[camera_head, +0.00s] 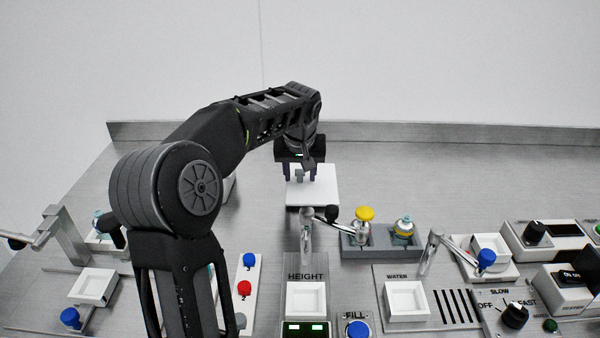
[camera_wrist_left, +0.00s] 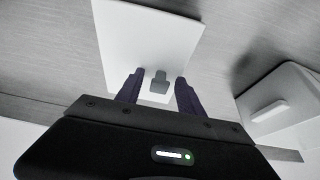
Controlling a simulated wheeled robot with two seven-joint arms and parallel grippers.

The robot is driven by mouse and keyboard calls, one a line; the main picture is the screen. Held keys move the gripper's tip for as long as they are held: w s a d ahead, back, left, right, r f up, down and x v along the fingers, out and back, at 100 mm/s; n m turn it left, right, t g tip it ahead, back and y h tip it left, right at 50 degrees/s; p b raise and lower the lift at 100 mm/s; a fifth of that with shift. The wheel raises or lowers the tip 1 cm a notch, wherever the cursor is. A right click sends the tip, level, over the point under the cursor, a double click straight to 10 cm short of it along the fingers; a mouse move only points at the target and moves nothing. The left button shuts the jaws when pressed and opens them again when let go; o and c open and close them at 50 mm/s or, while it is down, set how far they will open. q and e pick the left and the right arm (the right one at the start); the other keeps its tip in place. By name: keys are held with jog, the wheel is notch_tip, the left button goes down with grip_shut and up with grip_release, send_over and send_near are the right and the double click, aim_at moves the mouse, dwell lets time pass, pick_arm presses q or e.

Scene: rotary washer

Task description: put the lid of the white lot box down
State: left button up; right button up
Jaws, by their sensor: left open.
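The lid is a flat white square plate (camera_head: 322,190) with a small grey knob (camera_head: 299,175), and appears to lie flat on the metal bench top behind the row of fixtures. It also shows in the left wrist view (camera_wrist_left: 125,35), with the knob (camera_wrist_left: 160,83). My left gripper (camera_head: 300,170) is above the lid and open, its two dark fingers standing on either side of the knob with gaps between. A white box (camera_wrist_left: 290,90) stands to the right in the left wrist view; in the head view my left arm mostly hides it. My right gripper is not seen.
A grey holder (camera_head: 380,240) with a yellow-topped piece (camera_head: 365,213) stands just right of and nearer than the lid. A lever with a black knob (camera_head: 332,213) is close to the lid's near edge. The bench behind and right of the lid is clear up to the raised back edge (camera_head: 420,132).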

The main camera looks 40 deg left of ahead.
pick_arm(q)
jog(key=v, duration=1.2)
jog(key=shift+p, duration=0.35)
jog(key=shift+r, duration=0.1)
